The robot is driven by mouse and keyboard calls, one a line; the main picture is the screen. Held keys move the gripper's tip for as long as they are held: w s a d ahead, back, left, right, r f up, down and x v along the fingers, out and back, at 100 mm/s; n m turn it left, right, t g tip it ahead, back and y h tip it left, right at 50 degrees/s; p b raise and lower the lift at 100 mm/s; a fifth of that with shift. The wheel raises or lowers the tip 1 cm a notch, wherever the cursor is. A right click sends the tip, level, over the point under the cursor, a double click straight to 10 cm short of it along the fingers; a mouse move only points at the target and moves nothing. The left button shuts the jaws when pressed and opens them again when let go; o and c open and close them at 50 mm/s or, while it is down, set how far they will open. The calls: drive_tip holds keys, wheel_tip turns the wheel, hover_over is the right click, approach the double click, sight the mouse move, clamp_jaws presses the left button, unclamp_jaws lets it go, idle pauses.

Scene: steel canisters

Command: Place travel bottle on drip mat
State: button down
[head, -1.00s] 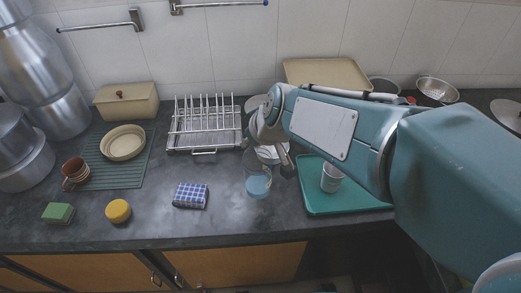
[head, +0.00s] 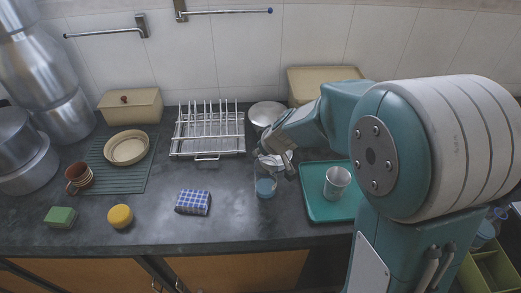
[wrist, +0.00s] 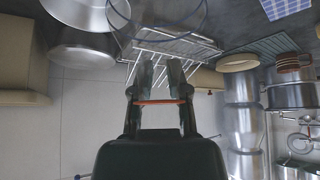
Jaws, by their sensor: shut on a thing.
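The clear travel bottle (head: 266,187) with blue liquid in its lower part is upright over the counter, left of the teal tray. I cannot tell whether its base touches the counter. My gripper (head: 274,163) is at the bottle's upper part and shut on it; the exact contact is hard to see. In the wrist view the finger pair (wrist: 161,72) is near a clear, blue-edged round shape at the top, likely the bottle. The drip mat (head: 122,182) is a dark green ribbed sheet at the left, bearing a beige bowl (head: 126,148) and a brown mug (head: 78,177).
A wire rack (head: 208,136) stands behind. The teal tray (head: 318,210) holds a metal cup (head: 337,182). The mat's front strip is bare.

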drive_tip(key=c, duration=0.6)
unclamp_jaws()
